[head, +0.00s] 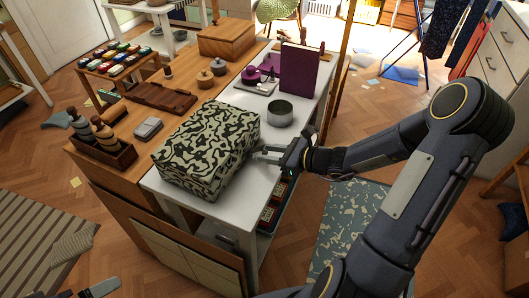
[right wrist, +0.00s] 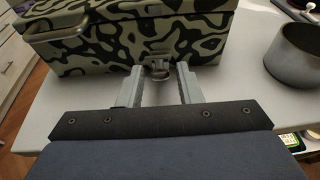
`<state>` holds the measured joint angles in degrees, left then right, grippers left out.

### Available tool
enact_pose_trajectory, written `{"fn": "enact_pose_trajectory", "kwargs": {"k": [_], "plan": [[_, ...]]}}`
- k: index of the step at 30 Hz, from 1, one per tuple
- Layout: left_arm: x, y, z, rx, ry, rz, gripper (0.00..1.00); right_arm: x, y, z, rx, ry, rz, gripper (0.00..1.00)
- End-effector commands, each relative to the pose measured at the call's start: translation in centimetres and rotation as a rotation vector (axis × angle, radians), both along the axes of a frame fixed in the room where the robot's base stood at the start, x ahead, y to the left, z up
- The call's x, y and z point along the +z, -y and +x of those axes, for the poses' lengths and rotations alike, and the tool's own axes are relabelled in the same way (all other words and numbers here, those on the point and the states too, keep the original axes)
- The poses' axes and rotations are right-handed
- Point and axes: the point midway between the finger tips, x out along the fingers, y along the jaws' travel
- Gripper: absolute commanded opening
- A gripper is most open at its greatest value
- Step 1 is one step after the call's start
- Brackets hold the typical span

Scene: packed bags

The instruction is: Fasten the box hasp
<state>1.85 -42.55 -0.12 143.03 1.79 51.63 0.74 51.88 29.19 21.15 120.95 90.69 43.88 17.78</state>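The box (head: 208,145) has a black and pale-green camouflage pattern and stands with its lid down on the white table. In the right wrist view the box (right wrist: 95,60) shows its front, with a side handle at the left. The small grey metal hasp (right wrist: 159,66) is at the middle of that front, by the lid seam; I cannot tell whether it is fastened. My right gripper (head: 264,153) is open at the box front. In the wrist view its fingers (right wrist: 160,82) point at the hasp, one on each side. My left gripper (head: 103,287) shows partly at the bottom left, away from the box.
A grey metal bowl (head: 280,112) stands on the white table (head: 247,194) right of the box. A purple upright board (head: 299,70) is behind it. A wooden bench (head: 140,118) with a bottle rack (head: 103,150) adjoins on the left. Red-labelled items sit on a shelf below.

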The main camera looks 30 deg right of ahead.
Motion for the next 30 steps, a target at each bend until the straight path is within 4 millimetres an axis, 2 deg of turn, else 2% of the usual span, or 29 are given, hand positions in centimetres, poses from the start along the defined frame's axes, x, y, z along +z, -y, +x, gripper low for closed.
{"fn": "enact_pose_trajectory", "kwargs": {"k": [2, 12, 23, 24, 29, 30], "plan": [[0.00, 0.00, 0.00, 0.000, 0.000, 0.000, 1.00, -0.02, 0.01, -0.01, 0.000, 0.000, 0.000, 0.27], [0.00, 0.00, 0.00, 0.000, 0.000, 0.000, 1.00, -0.02, 0.02, -0.03, 0.000, 0.000, 0.000, 0.04], [0.01, 0.00, 0.00, 0.000, 0.000, 0.000, 1.00, 0.07, -0.06, 0.08, 0.000, 0.001, 0.001, 0.04], [0.01, 0.01, 0.00, 0.000, 0.000, 0.000, 1.00, 0.08, -0.05, 0.08, 0.000, 0.001, 0.000, 0.21], [0.01, 0.01, 0.00, 0.000, 0.000, 0.000, 1.00, 0.07, -0.06, 0.08, 0.000, 0.001, -0.001, 0.42], [0.01, 0.01, 0.00, 0.000, 0.000, 0.000, 1.00, 0.08, -0.05, 0.07, 0.000, 0.000, 0.000, 0.43]]}}
